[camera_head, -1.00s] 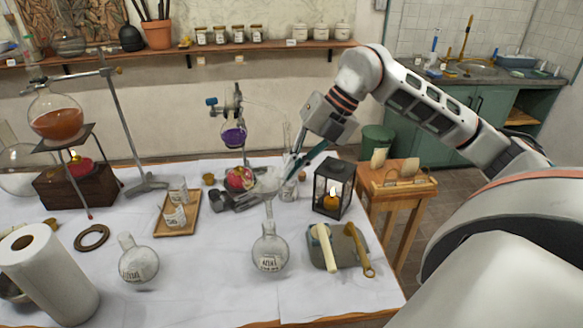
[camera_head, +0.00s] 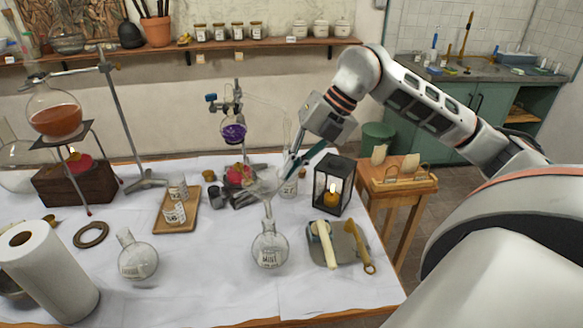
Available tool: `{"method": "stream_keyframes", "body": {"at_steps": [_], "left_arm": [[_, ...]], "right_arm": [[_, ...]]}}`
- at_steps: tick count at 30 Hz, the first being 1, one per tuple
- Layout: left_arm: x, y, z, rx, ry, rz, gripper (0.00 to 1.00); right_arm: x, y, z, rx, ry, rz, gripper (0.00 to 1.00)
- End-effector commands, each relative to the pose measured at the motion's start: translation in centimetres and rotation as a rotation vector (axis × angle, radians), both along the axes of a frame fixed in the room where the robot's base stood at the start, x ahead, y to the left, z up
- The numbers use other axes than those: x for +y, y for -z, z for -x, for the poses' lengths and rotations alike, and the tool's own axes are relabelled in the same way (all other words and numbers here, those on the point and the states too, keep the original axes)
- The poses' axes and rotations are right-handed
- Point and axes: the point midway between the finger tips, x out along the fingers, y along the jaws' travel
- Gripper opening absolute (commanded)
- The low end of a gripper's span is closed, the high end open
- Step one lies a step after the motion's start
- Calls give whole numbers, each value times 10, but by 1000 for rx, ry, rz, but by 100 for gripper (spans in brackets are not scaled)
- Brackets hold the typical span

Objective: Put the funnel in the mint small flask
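The mint small flask (camera_head: 269,247) is a round clear glass flask with a narrow neck and a label. It stands upright on the white-covered table in the head view. The clear glass funnel (camera_head: 261,192) is right above it, its cone slightly tilted and its stem pointing down at the flask's mouth. The stem's tip overlaps the neck, and I cannot tell how deep it sits. My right gripper (camera_head: 285,178) reaches down from the upper right, its dark fingers close together at the funnel's right rim; they appear shut on it. My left gripper is out of view.
A second round flask (camera_head: 138,260) stands to the left. A lantern (camera_head: 333,187) and a grey board (camera_head: 340,247) with tools are to the right. Glass apparatus (camera_head: 233,131) stands behind. A paper roll (camera_head: 50,270) is front left. The front middle is clear.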

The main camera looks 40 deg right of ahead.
Motion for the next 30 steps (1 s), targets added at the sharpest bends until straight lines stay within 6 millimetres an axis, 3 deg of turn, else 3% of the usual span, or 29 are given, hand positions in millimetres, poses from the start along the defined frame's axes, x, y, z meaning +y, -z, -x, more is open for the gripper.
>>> {"method": "stream_keyframes", "body": {"at_steps": [17, 30], "left_arm": [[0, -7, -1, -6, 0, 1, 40], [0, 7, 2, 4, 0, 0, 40]], "right_arm": [[3, -2, -1, -1, 0, -1, 0], [3, 10, -1, 1, -1, 0, 0]]}}
